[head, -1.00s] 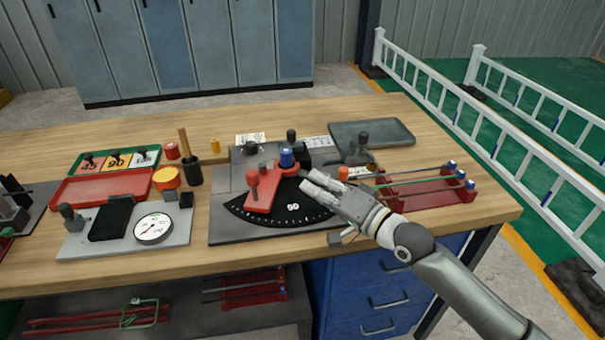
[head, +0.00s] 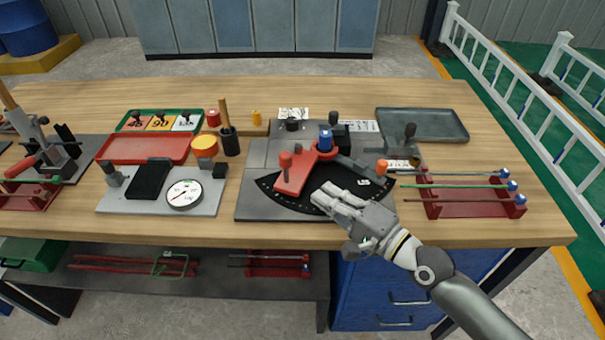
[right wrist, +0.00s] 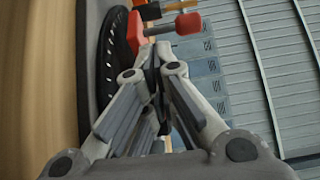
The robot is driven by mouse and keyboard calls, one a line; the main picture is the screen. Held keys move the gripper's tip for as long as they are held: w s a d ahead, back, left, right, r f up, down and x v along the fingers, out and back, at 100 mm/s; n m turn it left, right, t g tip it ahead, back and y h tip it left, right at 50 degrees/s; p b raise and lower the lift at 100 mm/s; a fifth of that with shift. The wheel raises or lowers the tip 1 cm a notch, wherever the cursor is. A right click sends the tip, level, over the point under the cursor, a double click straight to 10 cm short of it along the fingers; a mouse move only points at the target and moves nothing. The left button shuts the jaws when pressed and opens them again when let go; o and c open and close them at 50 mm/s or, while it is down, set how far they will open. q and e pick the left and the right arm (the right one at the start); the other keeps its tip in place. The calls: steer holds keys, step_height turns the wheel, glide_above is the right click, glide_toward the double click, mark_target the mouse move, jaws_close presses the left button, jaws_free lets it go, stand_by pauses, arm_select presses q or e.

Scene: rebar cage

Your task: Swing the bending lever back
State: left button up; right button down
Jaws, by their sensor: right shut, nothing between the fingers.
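The red bending lever (head: 297,172) lies over the black angle dial (head: 268,190) of the bender, with its upright red knob at the left end. The lever's other end is at the blue-topped post (head: 325,140). My right gripper (head: 322,197) is shut and empty, above the front right part of the dial, to the right of the lever and apart from it. In the right wrist view the shut fingers (right wrist: 155,55) point toward the red knob (right wrist: 188,23), with the dial at the left. My left gripper is not in view.
A red rack (head: 470,203) with rods stands right of the bender. A plate with a dial gauge (head: 184,194), a red tray (head: 145,149) and a black cup (head: 230,141) stand left. A grey tray (head: 421,124) lies at the back right. The front table strip is clear.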

mark_target(301, 186)
steer(key=p+x, duration=0.1)
steer(key=x, duration=0.5)
steer(key=shift+r, duration=0.1)
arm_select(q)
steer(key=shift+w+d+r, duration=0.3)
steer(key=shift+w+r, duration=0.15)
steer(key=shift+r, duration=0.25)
arm_select(e)
steer(key=shift+w+a, duration=0.4)
steer(key=shift+a, duration=0.1)
steer(key=shift+a, duration=0.1)
